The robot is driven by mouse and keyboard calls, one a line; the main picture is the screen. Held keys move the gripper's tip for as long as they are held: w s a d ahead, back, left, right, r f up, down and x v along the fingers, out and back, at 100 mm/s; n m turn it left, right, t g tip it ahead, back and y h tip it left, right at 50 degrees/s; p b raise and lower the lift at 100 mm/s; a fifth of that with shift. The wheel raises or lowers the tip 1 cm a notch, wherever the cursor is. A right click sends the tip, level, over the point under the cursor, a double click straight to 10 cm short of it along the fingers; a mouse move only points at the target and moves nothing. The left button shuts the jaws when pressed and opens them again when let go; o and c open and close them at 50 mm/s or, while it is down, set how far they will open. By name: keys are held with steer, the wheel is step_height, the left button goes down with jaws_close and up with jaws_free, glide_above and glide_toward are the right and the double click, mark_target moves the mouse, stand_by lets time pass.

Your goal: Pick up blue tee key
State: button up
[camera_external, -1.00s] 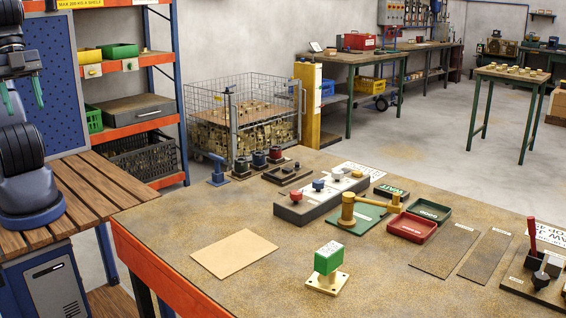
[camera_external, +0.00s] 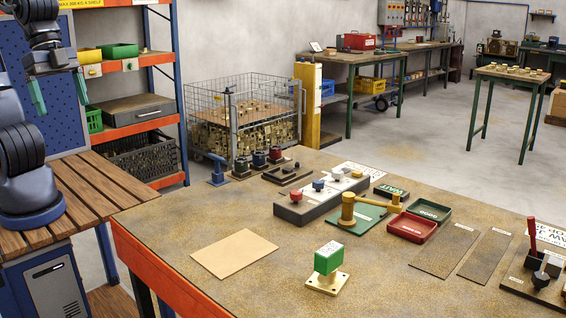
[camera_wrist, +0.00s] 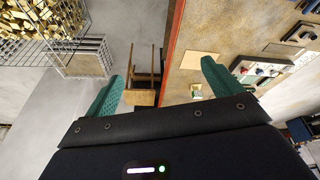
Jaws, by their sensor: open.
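My gripper (camera_external: 62,98) is raised in front of the blue pegboard at the left, well away from the key. Its two teal fingers are spread with nothing between them. They also show spread in the wrist view (camera_wrist: 161,72), over a view of the floor and the bench edge.
Several dark pots (camera_external: 259,159) stand right beside the key. A wire cage of brass pieces (camera_external: 245,110) is behind it. A long block with coloured knobs (camera_external: 295,211) and a green-topped block (camera_external: 328,258) are on the bench. The bench's front left is mostly clear around a tan sheet (camera_external: 235,254).

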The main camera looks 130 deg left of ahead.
steer(key=w+a+f+n+g, duration=0.15)
steer(key=w+a+n, duration=0.3)
steer(key=a, duration=0.65)
steer(key=n+g, duration=0.2)
steer(key=n, duration=0.8)
glide_toward(216, 155)
steer(key=shift+w+a+f+h, duration=0.2)
steer(key=shift+w+f+h, duration=0.1)
steer(key=shift+w+f, duration=0.3)
steer(key=shift+s+a+f, duration=0.1)
steer(key=shift+f, duration=0.2)
step_height(216, 155, down, 5)
steer(key=shift+r, duration=0.1)
steer(key=f, duration=0.4)
steer(key=shift+s+f, duration=0.15)
steer(key=shift+s, duration=0.15)
steer(key=shift+f, duration=0.6)
